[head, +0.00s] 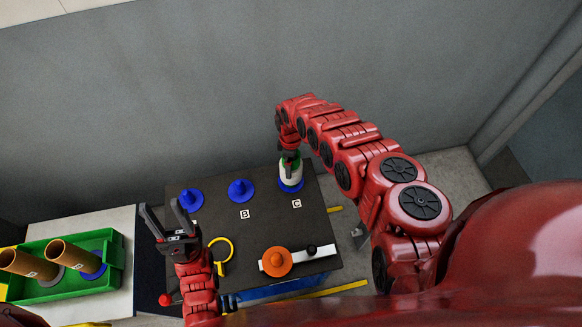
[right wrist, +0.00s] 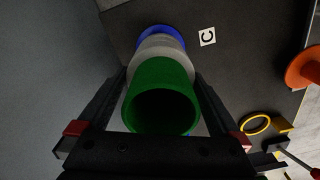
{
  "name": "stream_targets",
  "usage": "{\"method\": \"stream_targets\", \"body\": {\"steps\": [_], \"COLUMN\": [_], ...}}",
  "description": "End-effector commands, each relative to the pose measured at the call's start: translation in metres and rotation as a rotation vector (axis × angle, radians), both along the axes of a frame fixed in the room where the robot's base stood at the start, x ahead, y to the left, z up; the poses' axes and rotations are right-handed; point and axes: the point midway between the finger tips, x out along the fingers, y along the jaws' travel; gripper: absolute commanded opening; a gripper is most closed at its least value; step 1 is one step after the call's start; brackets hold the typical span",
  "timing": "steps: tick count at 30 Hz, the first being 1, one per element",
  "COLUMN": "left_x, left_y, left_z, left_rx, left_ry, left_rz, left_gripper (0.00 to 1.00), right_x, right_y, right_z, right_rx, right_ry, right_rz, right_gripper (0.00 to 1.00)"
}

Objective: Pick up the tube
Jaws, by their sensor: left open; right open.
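A tube with a green top and a white body (head: 291,174) stands upright on the blue holder (head: 290,186) beside the label C on the dark table. In the right wrist view the tube's green open end (right wrist: 162,98) faces the camera, with the white body and blue holder (right wrist: 160,33) beyond it. My right gripper (head: 290,156) is above the tube; in the wrist view its open fingers (right wrist: 160,100) lie on either side of the tube. My left gripper (head: 165,214) is open and empty over the table's left side.
Two more blue holders (head: 241,190) (head: 190,200) stand empty to the left. A yellow ring (head: 222,249) and an orange disc (head: 276,261) lie nearer the front. A green tray (head: 117,262) with brown tubes (head: 68,254) stands at left. A grey wall (head: 200,90) rises behind.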

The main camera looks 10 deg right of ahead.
Motion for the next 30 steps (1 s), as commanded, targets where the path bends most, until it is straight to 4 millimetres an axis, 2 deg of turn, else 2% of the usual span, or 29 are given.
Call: {"method": "stream_targets", "body": {"steps": [8, 21, 30], "left_x": [0.0000, 0.0000, 0.0000], "left_y": [0.0000, 0.0000, 0.0000], "left_z": [0.0001, 0.0001, 0.0001], "left_rx": [0.000, 0.000, 0.000], "left_ry": [0.000, 0.000, 0.000], "left_rz": [0.000, 0.000, 0.000], "left_gripper": [0.50, 0.50, 0.50], "right_x": [-0.0001, -0.0004, -0.0005], "right_y": [-0.0005, -0.0004, -0.0003], "right_z": [-0.0013, -0.0014, -0.0007], "right_rx": [-0.001, -0.001, -0.001], "right_ry": [0.000, 0.001, 0.001], "right_rz": [-0.001, -0.001, -0.001], "right_gripper": [1.00, 0.23, 0.20]}}
